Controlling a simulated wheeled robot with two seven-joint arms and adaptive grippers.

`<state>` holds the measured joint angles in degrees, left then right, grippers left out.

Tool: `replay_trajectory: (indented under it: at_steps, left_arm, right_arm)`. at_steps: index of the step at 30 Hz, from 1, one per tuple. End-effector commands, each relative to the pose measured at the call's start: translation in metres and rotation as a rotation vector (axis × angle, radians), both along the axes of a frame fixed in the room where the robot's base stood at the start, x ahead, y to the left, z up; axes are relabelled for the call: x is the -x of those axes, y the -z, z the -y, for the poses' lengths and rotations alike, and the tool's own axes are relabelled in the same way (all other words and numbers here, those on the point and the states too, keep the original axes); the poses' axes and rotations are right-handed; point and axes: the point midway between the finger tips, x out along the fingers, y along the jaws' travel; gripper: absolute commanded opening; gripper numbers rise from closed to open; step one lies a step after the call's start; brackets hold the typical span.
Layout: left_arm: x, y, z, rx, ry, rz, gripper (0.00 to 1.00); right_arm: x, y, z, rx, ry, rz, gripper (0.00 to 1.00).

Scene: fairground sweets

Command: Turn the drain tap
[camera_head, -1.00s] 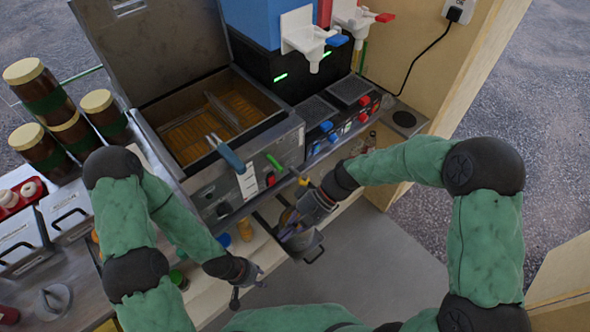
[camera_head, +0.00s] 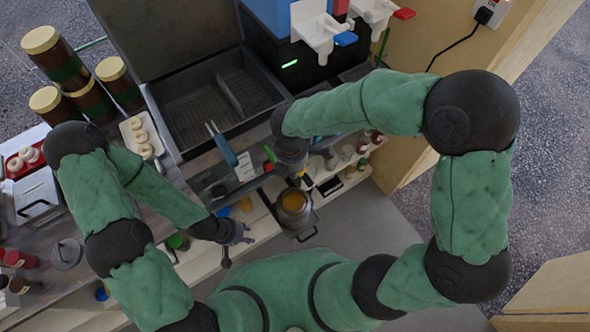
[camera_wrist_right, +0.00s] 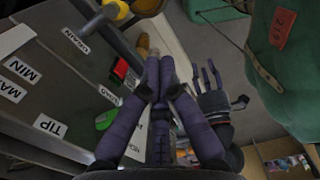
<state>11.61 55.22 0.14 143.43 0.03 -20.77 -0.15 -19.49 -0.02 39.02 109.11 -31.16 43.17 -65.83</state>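The yellow drain tap handle (camera_head: 306,180) is at the fryer's front right corner, above a metal pot (camera_head: 293,203) of amber liquid. In the right wrist view the yellow handle (camera_wrist_right: 117,10) shows by the DRAIN label at the top edge. The fryer (camera_head: 218,104) has its lid up and its basin looks grey and empty of oil. My right gripper (camera_wrist_right: 159,66) points down at the fryer's front, its fingertips together with nothing seen between them, apart from the handle. In the head view my wrist mostly hides it. My left gripper (camera_head: 238,240) is open and empty, left of the pot.
A blue-handled basket or tool (camera_head: 222,145) stands up at the fryer's front. Drink dispenser taps (camera_head: 322,30) hang behind my right forearm. Jars (camera_head: 62,60) and a doughnut tray (camera_head: 142,136) are at the left. A lower shelf with an orange cup (camera_head: 246,205) runs below the fryer.

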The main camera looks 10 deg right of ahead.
Motion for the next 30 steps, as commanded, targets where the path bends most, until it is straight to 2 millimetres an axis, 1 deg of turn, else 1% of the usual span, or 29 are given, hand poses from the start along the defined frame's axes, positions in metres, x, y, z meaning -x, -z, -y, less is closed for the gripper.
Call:
replay_trajectory:
  at_steps: [1, 12, 14, 18, 21, 25, 30]
  left_arm:
    - [0.0, 0.004, 0.0, 0.0, 0.0, 0.0, 0.37]
    - [0.0, 0.022, 0.0, 0.0, 0.0, 0.0, 0.37]
    - [0.0, 0.024, 0.0, 0.0, 0.0, 0.0, 0.37]
    - [0.0, 0.027, 0.0, 0.0, 0.0, 0.0, 0.37]
    - [0.0, 0.028, 0.0, 0.0, 0.0, 0.0, 0.37]
    - [0.0, 0.029, 0.0, 0.0, 0.0, 0.0, 0.37]
    - [0.0, 0.029, 0.0, 0.0, 0.0, 0.0, 0.37]
  right_arm:
    - [0.001, 0.011, 0.0, 0.0, 0.0, -0.004, 0.0]
    - [0.0, 0.08, 0.003, 0.0, 0.004, -0.005, 0.0]
    - [0.0, 0.09, 0.003, -0.001, 0.004, -0.004, 0.0]
    - [-0.006, 0.101, 0.018, -0.001, 0.007, -0.002, 0.0]
    - [-0.009, 0.107, 0.024, -0.002, 0.008, -0.001, 0.0]
    - [-0.01, 0.111, 0.029, -0.002, 0.006, -0.001, 0.0]
    - [-0.011, 0.112, 0.03, -0.002, 0.005, -0.001, 0.0]
